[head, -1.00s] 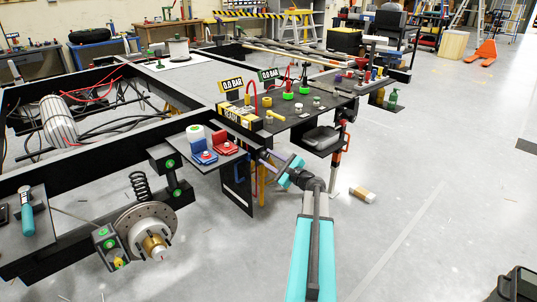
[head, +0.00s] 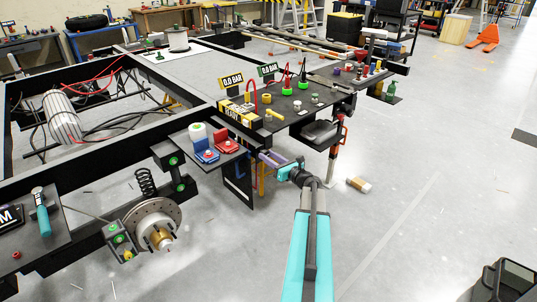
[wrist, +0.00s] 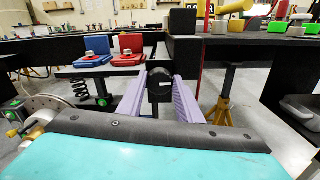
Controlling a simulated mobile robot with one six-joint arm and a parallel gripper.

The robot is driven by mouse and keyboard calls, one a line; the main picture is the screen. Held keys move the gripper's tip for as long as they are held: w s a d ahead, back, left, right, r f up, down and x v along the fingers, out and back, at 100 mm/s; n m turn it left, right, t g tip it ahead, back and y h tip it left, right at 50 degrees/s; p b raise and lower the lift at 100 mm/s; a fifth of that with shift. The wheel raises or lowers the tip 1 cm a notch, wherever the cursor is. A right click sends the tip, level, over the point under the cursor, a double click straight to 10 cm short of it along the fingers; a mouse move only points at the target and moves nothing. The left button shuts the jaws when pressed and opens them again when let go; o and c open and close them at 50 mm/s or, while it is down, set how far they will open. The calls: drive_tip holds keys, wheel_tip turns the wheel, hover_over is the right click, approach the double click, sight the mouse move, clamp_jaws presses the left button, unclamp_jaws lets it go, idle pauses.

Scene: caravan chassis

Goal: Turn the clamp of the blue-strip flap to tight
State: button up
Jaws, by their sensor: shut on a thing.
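My gripper (head: 263,156) is beside the chassis rail, between the small shelf and the long black bench. In the wrist view, its two purple fingers (wrist: 160,76) are shut on a dark round-ended knob (wrist: 160,88), which looks like the clamp. The fingers lie on its left and right sides. I cannot make out a blue strip clearly, nor the clamp's tight mark.
A blue block (head: 206,153) and a red block (head: 226,145) sit on the shelf left of my gripper. A yellow stand (wrist: 225,98) is close on the right in the wrist view. A brake disc (head: 152,222) is at the lower left. The floor at right is mostly clear.

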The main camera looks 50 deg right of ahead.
idle(0.4)
drive_tip(key=o, duration=1)
drive_tip(key=shift+o, duration=0.2)
drive_tip(key=shift+s, duration=0.1)
drive_tip(key=s+a, duration=0.1)
drive_tip(key=s, duration=1.2)
drive_tip(key=shift+s+b, duration=0.25)
drive_tip(key=shift+b, duration=0.2)
